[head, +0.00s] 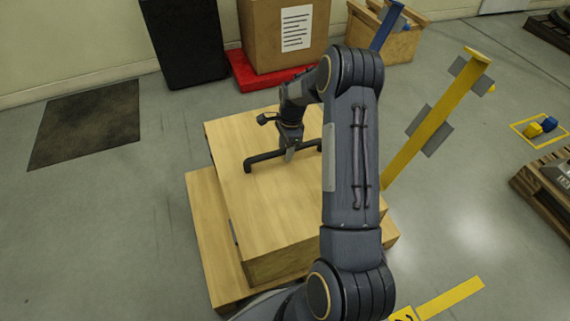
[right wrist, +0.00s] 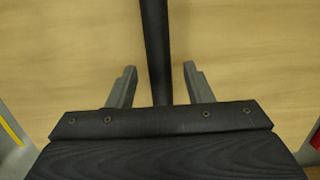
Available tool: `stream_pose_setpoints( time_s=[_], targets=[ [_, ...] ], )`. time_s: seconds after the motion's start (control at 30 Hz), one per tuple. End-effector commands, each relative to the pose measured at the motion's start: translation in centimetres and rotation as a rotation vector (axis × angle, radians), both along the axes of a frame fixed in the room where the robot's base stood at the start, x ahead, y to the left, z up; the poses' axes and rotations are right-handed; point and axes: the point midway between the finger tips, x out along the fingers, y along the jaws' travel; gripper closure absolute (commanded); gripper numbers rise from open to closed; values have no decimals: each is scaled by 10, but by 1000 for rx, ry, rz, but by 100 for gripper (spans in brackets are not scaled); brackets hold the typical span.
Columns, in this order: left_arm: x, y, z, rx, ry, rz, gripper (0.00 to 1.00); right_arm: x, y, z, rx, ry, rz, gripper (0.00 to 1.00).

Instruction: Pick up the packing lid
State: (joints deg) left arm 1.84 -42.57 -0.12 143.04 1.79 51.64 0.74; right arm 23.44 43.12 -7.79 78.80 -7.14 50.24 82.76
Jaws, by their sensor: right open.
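The packing lid (head: 275,215) is a pale wooden lid with a dark bar handle (head: 262,160) on top. It rests on a wider wooden base (head: 207,235). My right gripper (head: 290,153) points down at the handle and is open. In the right wrist view the handle (right wrist: 154,40) runs between the two open fingers of my right gripper (right wrist: 160,70), with a gap on each side. The lid's bare wood (right wrist: 60,55) fills the background there. My right arm hides the lid's right part in the head view. My left gripper is not in view.
A black cabinet (head: 183,45) and a cardboard box (head: 265,50) on a red base (head: 245,75) stand behind. A yellow post (head: 435,120) rises right of the lid. A dark mat (head: 85,122) lies at left. The floor left of the lid is clear.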

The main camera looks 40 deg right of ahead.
Motion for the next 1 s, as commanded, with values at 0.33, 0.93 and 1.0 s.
stream_pose_setpoints(
  time_s=[0.33, 0.93, 1.0],
  targets=[
    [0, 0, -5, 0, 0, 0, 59, 1, 2, -13, 1, -1, 1, 56],
    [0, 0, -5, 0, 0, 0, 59, 1, 2, -13, 1, -1, 2, 100],
    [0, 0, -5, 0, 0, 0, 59, 1, 2, -13, 1, -1, 2, 100]
  ],
)
